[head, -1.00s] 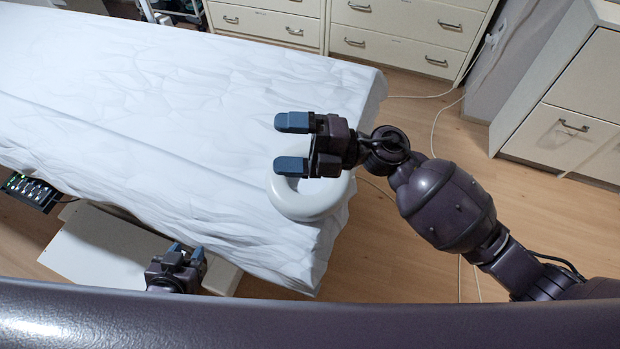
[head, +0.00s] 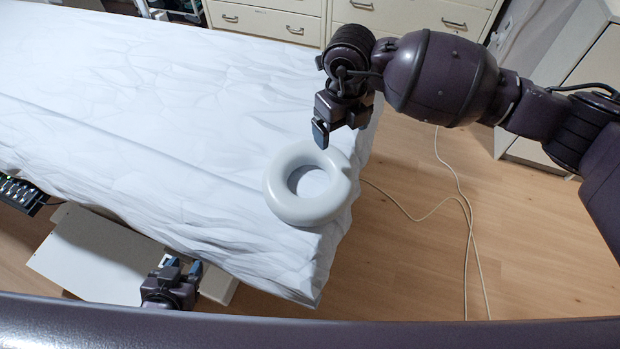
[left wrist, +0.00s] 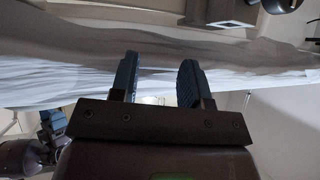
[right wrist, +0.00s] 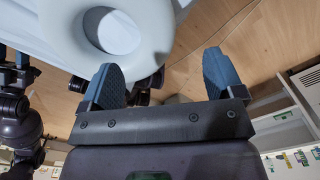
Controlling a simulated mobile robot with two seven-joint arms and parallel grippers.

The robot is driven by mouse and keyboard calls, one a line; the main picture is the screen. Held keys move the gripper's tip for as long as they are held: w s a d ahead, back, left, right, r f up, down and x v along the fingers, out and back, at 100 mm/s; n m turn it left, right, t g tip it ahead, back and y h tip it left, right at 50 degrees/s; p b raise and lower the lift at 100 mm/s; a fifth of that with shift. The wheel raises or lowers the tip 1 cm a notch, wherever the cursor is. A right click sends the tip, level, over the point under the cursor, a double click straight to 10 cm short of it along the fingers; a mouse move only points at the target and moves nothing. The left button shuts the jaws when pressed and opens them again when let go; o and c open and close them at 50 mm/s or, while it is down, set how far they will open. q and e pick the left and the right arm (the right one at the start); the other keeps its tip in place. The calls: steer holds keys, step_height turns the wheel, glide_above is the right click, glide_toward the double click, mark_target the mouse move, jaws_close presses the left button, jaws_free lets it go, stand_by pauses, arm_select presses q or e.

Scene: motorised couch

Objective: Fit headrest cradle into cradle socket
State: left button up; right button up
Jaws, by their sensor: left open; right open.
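The headrest cradle, a smooth pale grey ring (head: 278,201), lies on the sheet-covered couch (head: 150,110) at its near right corner. The ring also shows at the top of the right wrist view (right wrist: 62,25). My right gripper (head: 321,134) is open and empty just beyond the ring's far edge; its fingers (right wrist: 163,78) are spread apart. My left gripper (head: 184,267) is low beside the couch's near side, open and empty; its fingers (left wrist: 158,82) face the hanging sheet.
Drawer cabinets (head: 268,22) stand behind the couch, and another cabinet (head: 575,80) stands at the right. A pale cable (head: 460,200) lies on the wooden floor. A white panel (head: 90,255) sits low at the couch's near side. The floor right of the couch is otherwise clear.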

mark_target(336, 159)
step_height(336, 159, down, 5)
steer(key=shift+s+r+b, duration=0.1)
steer(key=shift+b, duration=0.25)
steer(key=f, duration=0.3)
steer(key=s+f+b, duration=0.1)
steer(key=f, duration=0.1)
steer(key=shift+a, duration=0.2)
steer(key=shift+w+f, duration=0.1)
steer(key=shift+f, duration=0.2)
steer(key=shift+r, duration=0.1)
steer(key=c, duration=1.3)
